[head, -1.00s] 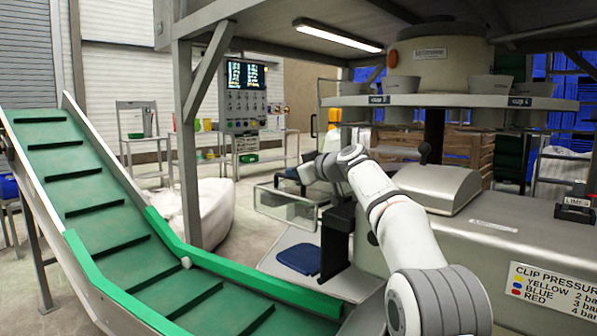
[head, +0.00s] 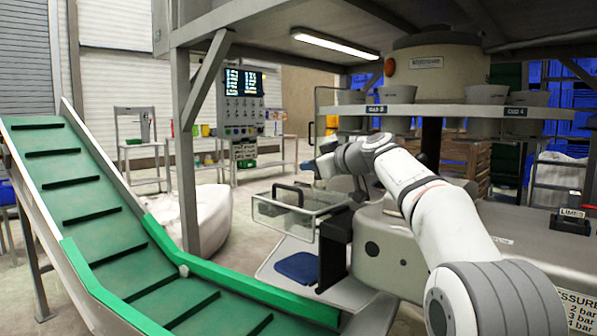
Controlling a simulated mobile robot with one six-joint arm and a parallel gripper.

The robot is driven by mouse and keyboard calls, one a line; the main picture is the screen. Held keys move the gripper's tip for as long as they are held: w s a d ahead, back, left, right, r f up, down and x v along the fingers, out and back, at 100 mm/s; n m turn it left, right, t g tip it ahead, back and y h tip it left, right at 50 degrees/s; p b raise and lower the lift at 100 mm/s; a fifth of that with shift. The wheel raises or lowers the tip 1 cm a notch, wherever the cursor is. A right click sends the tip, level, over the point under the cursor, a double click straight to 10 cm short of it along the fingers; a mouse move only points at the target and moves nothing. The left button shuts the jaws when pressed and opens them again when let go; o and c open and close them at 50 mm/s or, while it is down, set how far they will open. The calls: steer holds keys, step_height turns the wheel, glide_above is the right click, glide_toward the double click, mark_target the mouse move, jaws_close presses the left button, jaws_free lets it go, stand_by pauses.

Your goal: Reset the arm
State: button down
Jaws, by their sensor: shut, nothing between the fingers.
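My white and grey arm reaches in from the lower right and bends at its wrist near the middle of the head view. The fingertips are hard to make out against the tray.
A green cleated conveyor (head: 120,235) runs down along the left. A steel frame post (head: 188,170) stands behind it. The grey machine (head: 385,245) sits under my arm. A blue pad (head: 298,266) lies on the lower plate. A control panel (head: 243,98) stands behind.

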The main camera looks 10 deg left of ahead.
steer(key=s+d+r+m+g+h+p, duration=0.25)
steer(key=s+d+m+h+p, duration=0.4)
steer(key=s+d+p, duration=0.95)
steer(key=s+d+f+m+g+h+p, duration=0.1)
steer(key=s+d+p, duration=0.3)
steer(key=s, duration=0.4)
steer(key=s+d+f+m+g+h+p, duration=0.1)
steer(key=s+d+f+m+h+p, duration=0.1)
steer(key=s+p, duration=0.5)
steer(key=s+d+f+m+g+h+p, duration=0.2)
steer(key=s+d+m+h+p, duration=0.1)
steer(key=s, duration=0.8)
steer(key=d+m+p, duration=0.1)
steer(key=d+p, duration=0.1)
steer(key=p, duration=0.1)
steer(key=shift+s+d, duration=0.25)
steer(key=shift+d, duration=0.1)
